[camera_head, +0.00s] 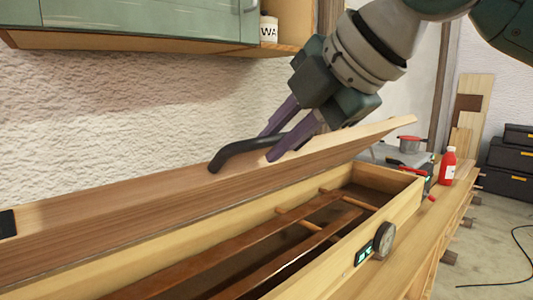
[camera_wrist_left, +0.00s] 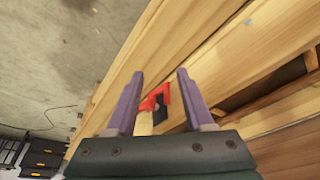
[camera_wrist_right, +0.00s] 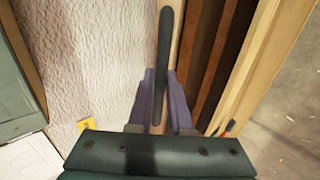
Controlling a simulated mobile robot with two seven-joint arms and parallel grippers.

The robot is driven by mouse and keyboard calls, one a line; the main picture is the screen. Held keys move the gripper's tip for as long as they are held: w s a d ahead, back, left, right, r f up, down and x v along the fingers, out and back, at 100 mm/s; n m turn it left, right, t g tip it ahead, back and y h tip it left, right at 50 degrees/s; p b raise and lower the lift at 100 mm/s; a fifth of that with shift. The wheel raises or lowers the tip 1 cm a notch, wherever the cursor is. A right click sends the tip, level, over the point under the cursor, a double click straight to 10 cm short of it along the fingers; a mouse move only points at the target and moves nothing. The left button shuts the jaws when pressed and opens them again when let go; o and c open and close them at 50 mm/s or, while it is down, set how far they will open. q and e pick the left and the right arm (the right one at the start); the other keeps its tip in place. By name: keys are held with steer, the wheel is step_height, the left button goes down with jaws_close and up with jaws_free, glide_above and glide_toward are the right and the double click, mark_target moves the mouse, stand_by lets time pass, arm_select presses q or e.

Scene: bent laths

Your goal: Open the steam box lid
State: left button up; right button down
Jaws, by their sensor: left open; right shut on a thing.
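The steam box (camera_head: 407,200) is a long pale wooden trough on the bench. Its wooden lid (camera_head: 130,212) is raised and tilted back toward the wall, so the inside shows. My right gripper (camera_head: 268,146) is shut on the lid's black bar handle (camera_head: 233,151). In the right wrist view the handle (camera_wrist_right: 164,50) runs between the purple fingers (camera_wrist_right: 159,92). My left gripper is outside the head view. In the left wrist view it (camera_wrist_left: 159,76) is open and empty, above pale wooden boards.
Brown laths (camera_head: 250,247) and cross dowels lie inside the box. A round gauge (camera_head: 384,240) is on its front. A wall cabinet (camera_head: 150,20) hangs above. A red-and-black tool (camera_wrist_left: 157,100) lies below my left gripper.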

steer(key=w+a+r, duration=0.2)
steer(key=w+r, duration=0.1)
steer(key=w+a+r, duration=0.1)
steer(key=r, duration=0.1)
steer(key=shift+w+a+r, duration=0.2)
steer(key=shift+a, duration=0.05)
steer(key=shift+r, duration=0.1)
